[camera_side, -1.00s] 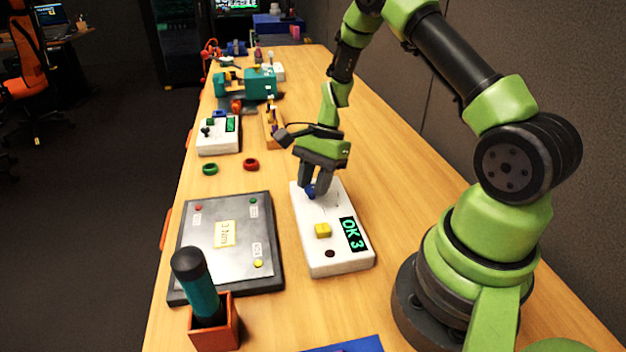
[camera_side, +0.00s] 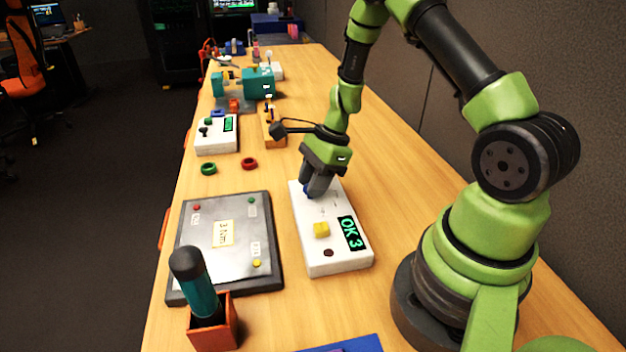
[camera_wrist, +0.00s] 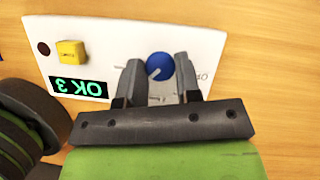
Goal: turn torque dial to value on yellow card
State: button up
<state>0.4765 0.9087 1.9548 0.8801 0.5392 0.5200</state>
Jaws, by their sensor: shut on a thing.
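The torque dial is a blue knob (camera_wrist: 160,66) on a white box (camera_side: 338,262); in the side view it is mostly hidden by the fingers. My gripper (camera_wrist: 161,78) is shut on the blue knob, one finger on each side of it. A pale pointer line shows on the knob in the wrist view. The yellow card (camera_side: 223,233) lies on the grey plate and appears to read "3 Nm".
The box also carries a yellow button (camera_side: 321,230) and a dark round spot (camera_side: 328,253). The dark-framed grey plate (camera_side: 195,262) is left of it. A teal-handled tool (camera_side: 194,279) stands in an orange holder (camera_side: 224,325).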

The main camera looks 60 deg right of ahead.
jog(key=o, duration=0.9)
jog(key=v, duration=1)
